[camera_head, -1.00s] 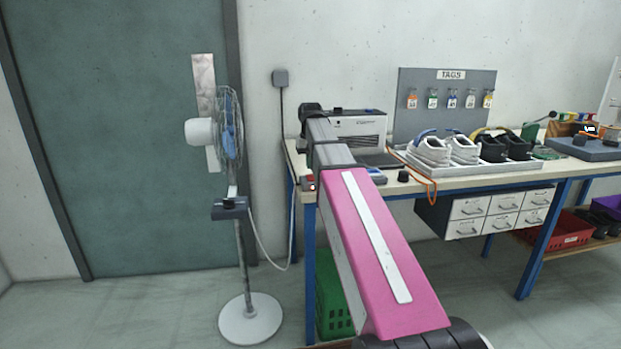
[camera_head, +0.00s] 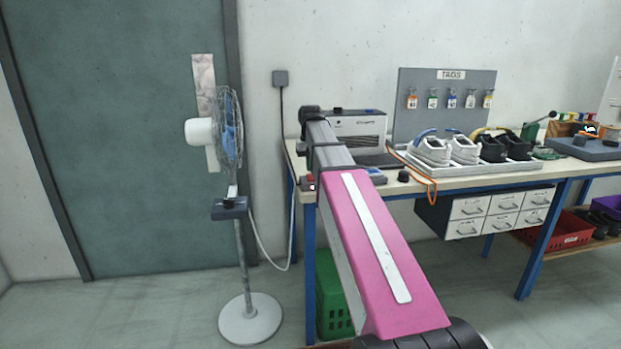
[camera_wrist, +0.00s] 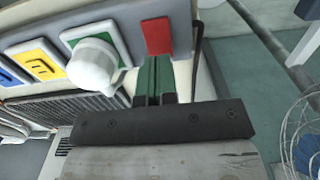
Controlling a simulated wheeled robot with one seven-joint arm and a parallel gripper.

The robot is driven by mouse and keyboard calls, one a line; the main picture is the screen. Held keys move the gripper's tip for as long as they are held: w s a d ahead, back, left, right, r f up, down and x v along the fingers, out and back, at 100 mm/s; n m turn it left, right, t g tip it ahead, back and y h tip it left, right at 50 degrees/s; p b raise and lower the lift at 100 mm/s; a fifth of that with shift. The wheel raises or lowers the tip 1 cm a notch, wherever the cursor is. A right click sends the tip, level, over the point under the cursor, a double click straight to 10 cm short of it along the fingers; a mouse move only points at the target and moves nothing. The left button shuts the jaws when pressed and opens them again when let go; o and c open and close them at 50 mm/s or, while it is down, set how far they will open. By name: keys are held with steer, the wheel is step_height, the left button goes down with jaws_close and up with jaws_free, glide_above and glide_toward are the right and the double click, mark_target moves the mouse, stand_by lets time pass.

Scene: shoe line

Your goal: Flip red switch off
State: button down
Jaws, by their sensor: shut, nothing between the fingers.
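My gripper (camera_wrist: 155,62) is shut and empty. Its green fingers point at the panel, with the tips just below the red switch in the picture. I cannot tell whether they touch it. In the head view a small red part (camera_head: 309,182) shows at the workbench's left front corner, beside my arm. My fingers are hidden there. The switch's on or off position is not clear.
A white knob (camera_wrist: 92,64) on a green plate sits beside the red switch, with yellow (camera_wrist: 40,63) and blue plates further left. A standing fan (camera_head: 228,130) is left of the workbench (camera_head: 460,183). A shoe tray (camera_head: 470,168) lies on the bench.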

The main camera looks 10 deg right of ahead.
mark_target(310, 176)
steer(key=shift+f, duration=1.15)
stand_by(0.6)
steer(key=shift+r, duration=3.55)
steer(key=shift+s, duration=0.1)
